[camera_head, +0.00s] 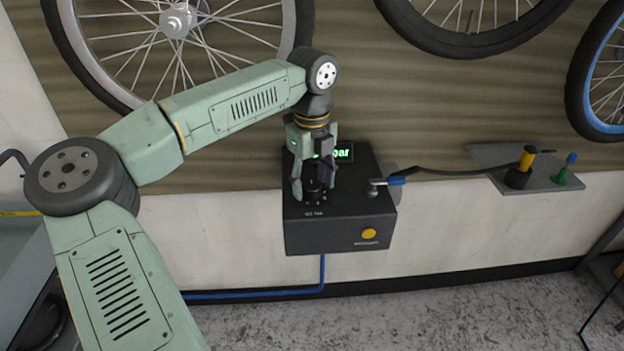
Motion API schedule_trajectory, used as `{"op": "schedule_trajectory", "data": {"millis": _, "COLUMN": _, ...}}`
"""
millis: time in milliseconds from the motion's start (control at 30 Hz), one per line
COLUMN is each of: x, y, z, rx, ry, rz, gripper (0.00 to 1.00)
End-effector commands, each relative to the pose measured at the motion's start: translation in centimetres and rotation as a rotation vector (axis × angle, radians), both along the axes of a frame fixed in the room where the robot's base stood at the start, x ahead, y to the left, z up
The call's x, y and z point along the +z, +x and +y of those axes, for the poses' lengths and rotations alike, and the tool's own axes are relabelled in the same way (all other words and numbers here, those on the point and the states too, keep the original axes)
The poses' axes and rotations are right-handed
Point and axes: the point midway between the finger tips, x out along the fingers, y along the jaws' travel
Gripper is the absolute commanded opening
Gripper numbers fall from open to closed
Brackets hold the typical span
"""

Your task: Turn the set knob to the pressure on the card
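The black pressure box (340,238) is on the wall in the middle of the view. Its dark set knob (313,196) is on the left of the top face, with small white lettering in front of it. My gripper (312,188) points down at the knob, one finger at its left and the other at its right and behind. Whether the fingers touch the knob cannot be told. The green display (344,153) is mostly hidden behind my gripper; only "bar" reads clearly, not the number. No card can be made out.
A small lever with a blue handle (391,181) is at the box's right, with a dark hose running right to a grey shelf (543,184) holding small fittings. A yellow button (369,233) is on the front. Wheels (178,22) hang above.

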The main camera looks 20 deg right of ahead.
Motion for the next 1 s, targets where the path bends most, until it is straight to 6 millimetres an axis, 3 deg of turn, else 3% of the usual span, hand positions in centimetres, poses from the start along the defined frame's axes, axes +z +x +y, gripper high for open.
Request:
{"op": "schedule_trajectory", "data": {"millis": 667, "x": 0.05, "y": 0.0, "z": 0.0, "rx": 0.0, "ry": 0.0, "rz": 0.0, "gripper": 0.06}}
{"op": "schedule_trajectory", "data": {"millis": 1000, "x": -0.01, "y": 0.0, "z": 0.0, "rx": -0.042, "ry": 0.0, "rz": 0.0, "gripper": 0.05}}
